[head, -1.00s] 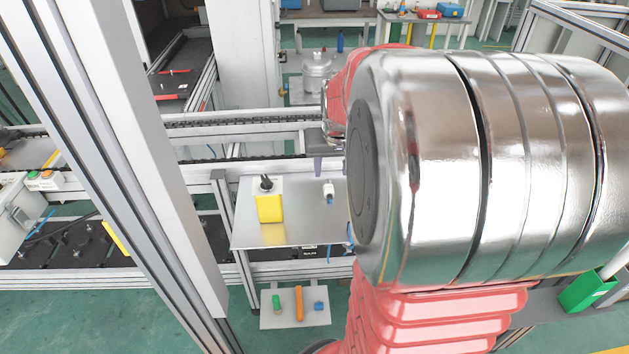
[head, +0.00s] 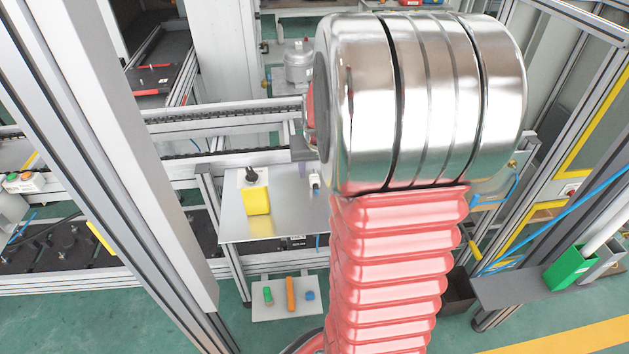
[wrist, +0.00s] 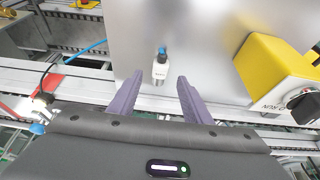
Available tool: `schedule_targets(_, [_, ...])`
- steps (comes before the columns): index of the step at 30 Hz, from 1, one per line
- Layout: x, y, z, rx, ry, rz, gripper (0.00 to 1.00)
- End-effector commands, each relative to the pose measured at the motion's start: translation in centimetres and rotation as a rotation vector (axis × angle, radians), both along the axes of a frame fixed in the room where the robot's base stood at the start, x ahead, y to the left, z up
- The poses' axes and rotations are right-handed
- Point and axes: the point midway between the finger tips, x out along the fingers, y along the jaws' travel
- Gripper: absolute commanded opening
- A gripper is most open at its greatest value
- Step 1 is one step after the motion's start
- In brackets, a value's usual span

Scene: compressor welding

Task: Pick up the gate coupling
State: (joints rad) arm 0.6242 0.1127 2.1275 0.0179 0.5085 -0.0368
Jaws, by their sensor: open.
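The gate coupling, a small white fitting with a blue end (wrist: 160,66), is on the flat metal plate in the wrist view. It also shows in the head view (head: 314,182), just left of my arm. My gripper (wrist: 160,80) is open, its two purple fingers spread. In the wrist view the coupling appears centred between the fingertips, with visible gaps on both sides. The height of the fingers above the plate is hard to tell. In the head view my arm hides most of the gripper; a purple finger shows just behind the coupling.
A yellow box with a black knob (wrist: 272,75) stands on the same metal plate (head: 235,225), close to the right finger in the wrist view. A conveyor rail (head: 220,115) runs behind. A lower shelf (head: 268,312) holds small coloured parts. A tall frame post (head: 120,170) stands left.

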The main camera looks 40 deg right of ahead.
Motion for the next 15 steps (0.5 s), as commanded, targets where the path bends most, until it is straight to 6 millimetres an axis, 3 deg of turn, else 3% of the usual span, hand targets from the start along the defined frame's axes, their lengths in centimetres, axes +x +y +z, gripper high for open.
schedule_targets(9, [1.0, -0.7, -3.6, 0.001, 0.002, 0.0, 0.45])
schedule_targets(15, [1.3, -0.9, -4.1, 0.0, 0.0, 0.001, 0.45])
